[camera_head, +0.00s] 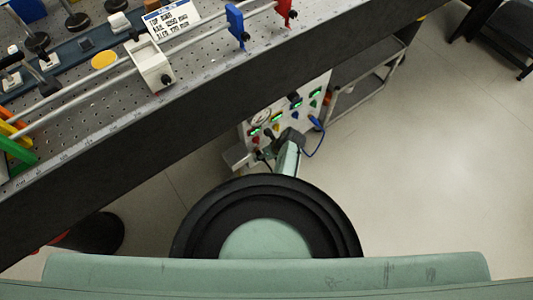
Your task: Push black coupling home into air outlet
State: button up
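The outlet panel (285,108) is a pale upright board under the bench, with green-lit labels and small coloured fittings. A small black piece (295,98) shows near its upper right; I cannot tell whether it is the black coupling. The air outlet cannot be told apart from the other fittings at this size. My arm reaches up to the panel's lower part. Its dark end part (291,138) covers some of the panel. My gripper's fingers cannot be made out, nor whether they hold anything.
A perforated bench top (95,110) with rails, posts and optical mounts fills the upper left; its dark front side (190,125) overhangs the panel. A blue hose (319,142) loops at the panel's right. A grey shelf cart (365,75) stands beyond.

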jog(key=v, duration=1.1)
jog(key=shift+r, duration=0.35)
jog(key=shift+s+d, duration=0.1)
jog(key=shift+d, duration=0.1)
